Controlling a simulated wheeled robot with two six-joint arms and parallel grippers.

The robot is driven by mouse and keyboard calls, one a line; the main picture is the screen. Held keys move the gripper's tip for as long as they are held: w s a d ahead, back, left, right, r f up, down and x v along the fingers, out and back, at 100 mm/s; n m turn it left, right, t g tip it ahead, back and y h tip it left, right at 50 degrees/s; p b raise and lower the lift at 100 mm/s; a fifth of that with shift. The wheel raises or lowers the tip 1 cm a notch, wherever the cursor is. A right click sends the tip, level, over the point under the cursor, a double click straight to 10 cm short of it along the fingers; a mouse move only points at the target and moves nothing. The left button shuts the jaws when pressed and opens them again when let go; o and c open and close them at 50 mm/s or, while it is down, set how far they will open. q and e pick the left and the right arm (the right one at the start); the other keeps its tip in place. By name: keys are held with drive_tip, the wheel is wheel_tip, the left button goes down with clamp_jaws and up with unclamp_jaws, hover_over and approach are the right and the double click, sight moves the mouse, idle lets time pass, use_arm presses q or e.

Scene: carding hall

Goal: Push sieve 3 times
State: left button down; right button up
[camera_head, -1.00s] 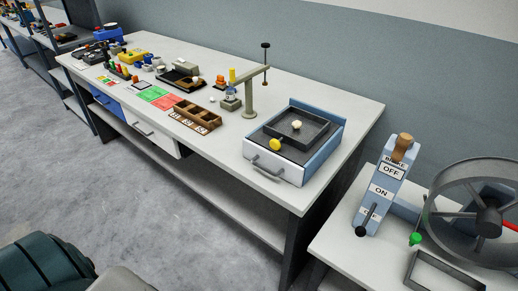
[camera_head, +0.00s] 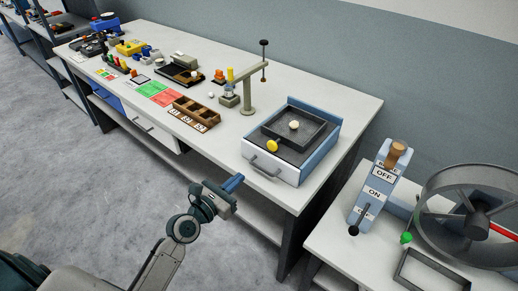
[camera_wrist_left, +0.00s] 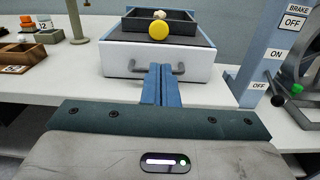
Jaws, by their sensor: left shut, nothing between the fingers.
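The sieve (camera_head: 310,128) is a dark square tray on a blue and white box (camera_head: 270,170) near the right end of the long table. A pale lump (camera_head: 294,125) lies in the sieve, and a yellow round knob (camera_head: 272,146) is at its front. In the left wrist view the knob (camera_wrist_left: 158,30) faces me, above the box's grey front handle (camera_wrist_left: 130,68). My left gripper (camera_head: 234,184) is shut and empty, in front of the table and apart from the box. Its blue fingers (camera_wrist_left: 161,84) show together in the left wrist view. My right gripper is not in view.
A post with an arm (camera_head: 248,95) stands left of the box, beside a brown compartment tray (camera_head: 196,113). On the right, a second table (camera_head: 330,235) holds a brake lever unit (camera_head: 378,185) and a large wheel (camera_head: 475,215). The floor before the long table is clear.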

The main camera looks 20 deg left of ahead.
sight(272, 146)
use_arm(q)
drive_tip(key=shift+r, duration=0.35)
drive_tip(key=p+x, duration=0.1)
drive_tip(key=x, duration=1.3)
drive_tip(key=shift+p, duration=0.3)
drive_tip(key=shift+r+x, duration=0.2)
drive_tip(key=shift+x, duration=1.45)
drive_tip(key=shift+d+r, duration=0.1)
